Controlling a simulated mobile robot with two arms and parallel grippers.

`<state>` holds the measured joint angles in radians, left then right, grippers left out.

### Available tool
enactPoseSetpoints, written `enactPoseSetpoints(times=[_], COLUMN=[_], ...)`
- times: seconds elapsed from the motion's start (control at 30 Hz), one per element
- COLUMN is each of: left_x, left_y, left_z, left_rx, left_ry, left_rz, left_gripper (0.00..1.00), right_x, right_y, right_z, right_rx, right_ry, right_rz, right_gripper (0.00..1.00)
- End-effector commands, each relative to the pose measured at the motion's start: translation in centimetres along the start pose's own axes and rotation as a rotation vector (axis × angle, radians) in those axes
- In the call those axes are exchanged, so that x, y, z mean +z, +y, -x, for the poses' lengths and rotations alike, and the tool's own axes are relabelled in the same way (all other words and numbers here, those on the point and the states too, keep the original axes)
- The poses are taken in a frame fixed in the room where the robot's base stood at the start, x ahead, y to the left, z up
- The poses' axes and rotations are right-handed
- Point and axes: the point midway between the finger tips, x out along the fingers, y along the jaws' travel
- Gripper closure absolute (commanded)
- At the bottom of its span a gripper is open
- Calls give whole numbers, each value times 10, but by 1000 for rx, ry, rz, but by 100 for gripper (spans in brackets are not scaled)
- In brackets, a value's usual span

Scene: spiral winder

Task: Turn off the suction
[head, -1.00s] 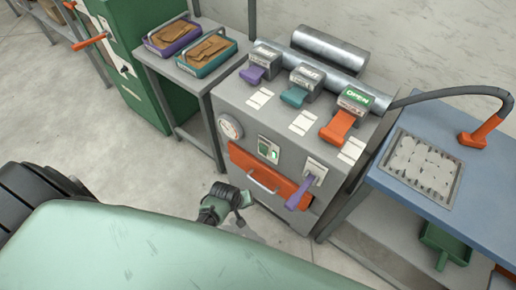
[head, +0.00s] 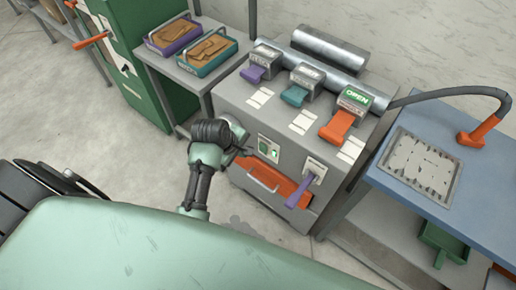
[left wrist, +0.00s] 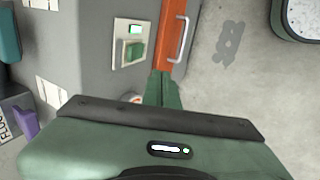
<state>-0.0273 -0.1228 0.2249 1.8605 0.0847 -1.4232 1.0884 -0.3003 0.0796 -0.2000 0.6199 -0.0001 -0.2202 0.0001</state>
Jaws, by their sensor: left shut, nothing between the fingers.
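The grey machine (head: 235,98) has a small switch plate on its front with a green switch (head: 264,146) in the head view. In the left wrist view the green switch (left wrist: 133,51) sits below a lit green-white lamp (left wrist: 136,29) on a pale plate. My left gripper (head: 248,152) is at the machine's front, just left of the switch plate. In the left wrist view its fingertips (left wrist: 164,76) are together and empty, beside the orange drawer's edge and apart from the switch. Whether they touch the machine front I cannot tell. My right gripper is out of view.
The orange drawer (head: 258,176) with a metal handle lies below the switch; a purple lever (head: 298,196) hangs to its right. Purple, teal and orange levers (head: 337,126) top the machine, the orange one under an OPEN sign. A blue table (head: 480,185) stands right.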

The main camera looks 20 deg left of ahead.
Motion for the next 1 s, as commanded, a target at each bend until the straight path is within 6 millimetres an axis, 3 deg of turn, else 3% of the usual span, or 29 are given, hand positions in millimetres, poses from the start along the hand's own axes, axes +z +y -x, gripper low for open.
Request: enactPoseSetpoints(times=[0.17, 0.53, 0.7, 1.0], left_x=[0, 0, 0, 0], left_y=[-1, 1, 28, 38], left_z=[-25, -101, -104, -109], left_rx=[-3, -1, 1, 0], left_ry=[-1, 0, 0, 1], left_rz=[-1, -2, -2, -1], left_gripper=[100, 100, 100, 100], right_x=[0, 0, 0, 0], right_y=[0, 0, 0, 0], right_z=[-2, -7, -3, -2], right_rx=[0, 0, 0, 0], right_ry=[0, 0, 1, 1], right_rz=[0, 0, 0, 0], right_gripper=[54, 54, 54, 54])
